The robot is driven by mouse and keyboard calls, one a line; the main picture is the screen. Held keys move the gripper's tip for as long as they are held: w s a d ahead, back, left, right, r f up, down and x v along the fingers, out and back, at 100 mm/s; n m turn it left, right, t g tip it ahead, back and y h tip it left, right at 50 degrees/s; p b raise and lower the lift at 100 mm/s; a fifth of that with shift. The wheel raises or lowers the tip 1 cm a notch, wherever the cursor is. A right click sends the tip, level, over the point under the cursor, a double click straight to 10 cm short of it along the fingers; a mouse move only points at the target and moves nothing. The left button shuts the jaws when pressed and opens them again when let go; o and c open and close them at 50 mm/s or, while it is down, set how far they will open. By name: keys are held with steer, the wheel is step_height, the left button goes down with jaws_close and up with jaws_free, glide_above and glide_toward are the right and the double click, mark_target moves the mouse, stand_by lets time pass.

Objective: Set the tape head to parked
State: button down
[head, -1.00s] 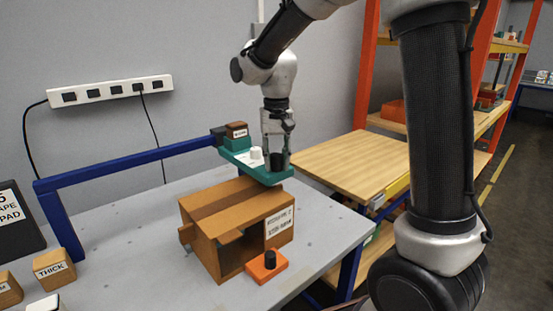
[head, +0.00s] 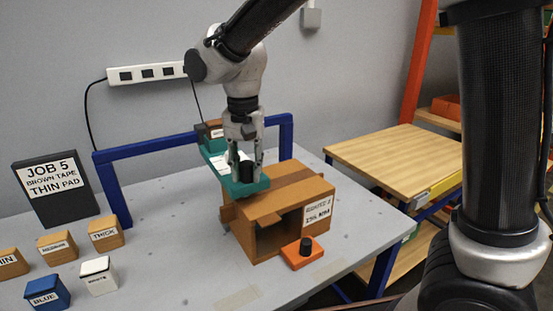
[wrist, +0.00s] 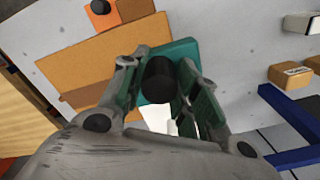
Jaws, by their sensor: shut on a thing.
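The tape head is a teal arm (head: 214,158) reaching forward from the blue rail (head: 145,145). A black upright knob (head: 246,172) stands at its front end; it also shows in the wrist view (wrist: 159,80). My gripper (wrist: 160,88) is shut with its fingers on either side of this knob. It also shows in the head view (head: 243,160). A white peg sits behind the knob, mostly hidden by the fingers. A brown block (head: 215,128) with a small unreadable label sits at the rail end. The head's front end overlaps the left part of the cardboard box in the head view.
The open-fronted cardboard box (head: 252,218) stands just below the head. An orange base with a black knob (head: 302,252) is before it. Labelled blocks, including a blue one (head: 46,294), and a black job sign (head: 56,190) stand at left. The front middle of the table is clear.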

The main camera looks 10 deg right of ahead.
steer(key=s+a, duration=0.5)
steer(key=a, duration=0.6)
steer(key=s+a, duration=0.4)
steer(key=a, duration=0.8)
steer(key=shift+s, duration=0.35)
steer(key=c, duration=1.1)
jaws_free()
steer(key=shift+s+a, duration=0.1)
steer(key=shift+a, duration=0.1)
steer(key=shift+o, duration=0.2)
steer(key=shift+d, duration=0.1)
step_height(320, 180, up, 12)
